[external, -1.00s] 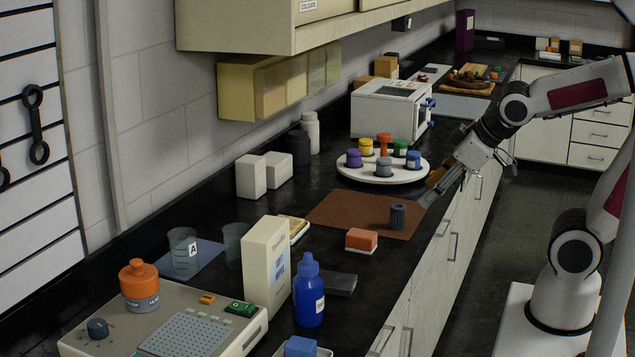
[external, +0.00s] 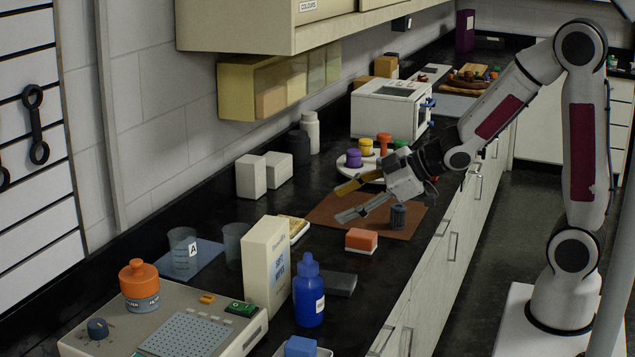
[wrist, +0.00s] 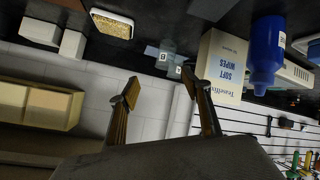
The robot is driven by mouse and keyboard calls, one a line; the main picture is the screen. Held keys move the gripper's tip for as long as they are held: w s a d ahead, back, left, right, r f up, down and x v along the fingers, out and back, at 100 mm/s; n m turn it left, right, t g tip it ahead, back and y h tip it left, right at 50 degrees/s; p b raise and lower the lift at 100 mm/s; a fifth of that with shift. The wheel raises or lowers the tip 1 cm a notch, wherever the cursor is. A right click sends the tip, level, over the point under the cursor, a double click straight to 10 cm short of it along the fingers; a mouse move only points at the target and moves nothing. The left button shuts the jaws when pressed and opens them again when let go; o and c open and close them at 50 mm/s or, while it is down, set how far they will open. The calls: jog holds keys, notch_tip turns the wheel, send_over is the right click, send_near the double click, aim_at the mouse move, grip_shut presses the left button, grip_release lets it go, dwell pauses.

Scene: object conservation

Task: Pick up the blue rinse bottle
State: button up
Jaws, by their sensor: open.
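The blue rinse bottle (external: 308,295) stands upright on the black counter in the external view, beside the white soft wipes box (external: 265,265). In the wrist view the bottle (wrist: 267,55) shows at the upper right, upside down in the picture, next to the wipes box (wrist: 222,62). My gripper (external: 342,202) is open and empty, above the brown mat and behind the bottle, well apart from it. In the wrist view its two fingers (wrist: 162,90) are spread with nothing between them.
An orange-topped block (external: 361,240) and a dark flat block (external: 338,284) lie near the bottle. A grey ribbed cylinder (external: 398,217) stands on the brown mat (external: 330,212). A round white turntable (external: 348,170) holds several coloured jars. Beakers (external: 183,252) stand left of the wipes box.

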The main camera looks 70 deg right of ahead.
jog(key=w+a+f+n+y, duration=0.2)
jog(key=a+f+n+y, duration=0.1)
jog(key=a+f+y, duration=0.3)
jog(key=n+y, duration=0.1)
jog(key=y, duration=0.6)
send_near(308, 271)
jog(key=shift+w+d+f+g, duration=0.2)
jog(key=shift+w+f, duration=0.1)
jog(key=shift+w, duration=0.45)
jog(key=shift+w+d+f+g, duration=0.2)
jog(key=shift+w+f, duration=0.1)
jog(key=shift+w, duration=0.4)
jog(key=shift+a, duration=0.15)
jog(key=shift+x, duration=1.25)
jog(key=shift+w, duration=0.1)
jog(key=shift+w+a+r, duration=0.1)
jog(key=shift+w+a, duration=0.2)
jog(key=shift+a, duration=0.45)
jog(key=shift+w+a+r, duration=0.1)
jog(key=shift+w+a, duration=0.2)
jog(key=shift+a, duration=0.45)
jog(key=shift+x, duration=1)
jog(key=shift+d, duration=0.1)
